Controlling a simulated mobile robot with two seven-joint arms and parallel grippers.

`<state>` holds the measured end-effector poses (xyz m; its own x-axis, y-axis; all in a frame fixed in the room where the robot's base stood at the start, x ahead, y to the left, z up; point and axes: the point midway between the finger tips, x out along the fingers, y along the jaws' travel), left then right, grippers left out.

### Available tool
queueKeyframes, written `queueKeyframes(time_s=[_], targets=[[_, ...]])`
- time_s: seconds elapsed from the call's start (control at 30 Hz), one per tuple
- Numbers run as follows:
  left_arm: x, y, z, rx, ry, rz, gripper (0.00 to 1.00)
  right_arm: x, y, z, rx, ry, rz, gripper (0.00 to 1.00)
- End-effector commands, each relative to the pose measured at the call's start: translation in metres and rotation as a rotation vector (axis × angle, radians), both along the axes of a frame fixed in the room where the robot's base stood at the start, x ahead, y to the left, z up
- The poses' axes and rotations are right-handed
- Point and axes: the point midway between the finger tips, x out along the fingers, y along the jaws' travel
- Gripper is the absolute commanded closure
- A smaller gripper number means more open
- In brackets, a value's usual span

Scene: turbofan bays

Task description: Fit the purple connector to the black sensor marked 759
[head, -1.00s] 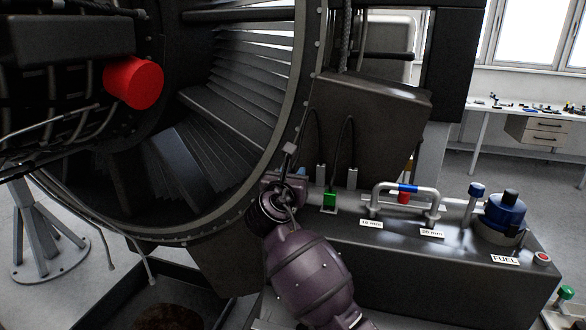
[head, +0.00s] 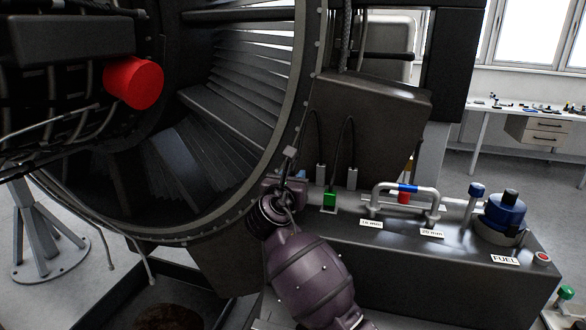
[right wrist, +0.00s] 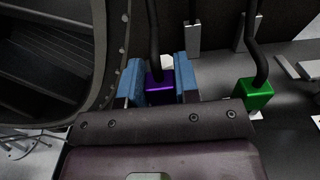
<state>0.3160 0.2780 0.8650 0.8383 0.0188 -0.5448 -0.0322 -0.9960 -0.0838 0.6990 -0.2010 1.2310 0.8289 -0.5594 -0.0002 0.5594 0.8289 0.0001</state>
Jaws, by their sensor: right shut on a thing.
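The purple connector (right wrist: 160,82) is between the two blue fingertips of my right gripper (right wrist: 159,82) in the right wrist view. The gripper is shut on it, and a black cable rises from its top. In the head view my right gripper (head: 288,180) is beside the engine's round rim, above the left end of the dark bench, and its wrist hides the connector. No marking 759 can be read, and I cannot pick out the black sensor. My left gripper is not in view.
A green connector (right wrist: 255,94) with a black cable is just right of the gripper; it also shows in the head view (head: 329,200). Grey upright posts (right wrist: 192,40) stand behind. A pipe handle (head: 405,189) and blue fuel cap (head: 505,212) are further right. The engine rim is close on the left.

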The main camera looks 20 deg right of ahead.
Motion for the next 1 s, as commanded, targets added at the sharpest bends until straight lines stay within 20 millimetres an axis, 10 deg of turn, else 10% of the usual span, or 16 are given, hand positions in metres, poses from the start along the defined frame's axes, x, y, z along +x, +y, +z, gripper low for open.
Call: queueKeyframes(time_s=[0.63,0.67,0.8,1.0], targets=[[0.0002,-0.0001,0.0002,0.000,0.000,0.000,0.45,0.0001,-0.0001,-0.0068,-0.001,0.001,0.000,0.94],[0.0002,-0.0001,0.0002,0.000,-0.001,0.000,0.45,0.0001,-0.0001,-0.0068,-0.001,0.001,0.000,0.69],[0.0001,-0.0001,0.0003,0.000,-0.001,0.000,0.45,0.0001,-0.0001,-0.0067,0.000,0.000,0.000,0.48],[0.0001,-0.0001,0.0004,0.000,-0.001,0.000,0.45,0.0001,0.0000,-0.0066,0.000,0.000,0.000,0.41]])
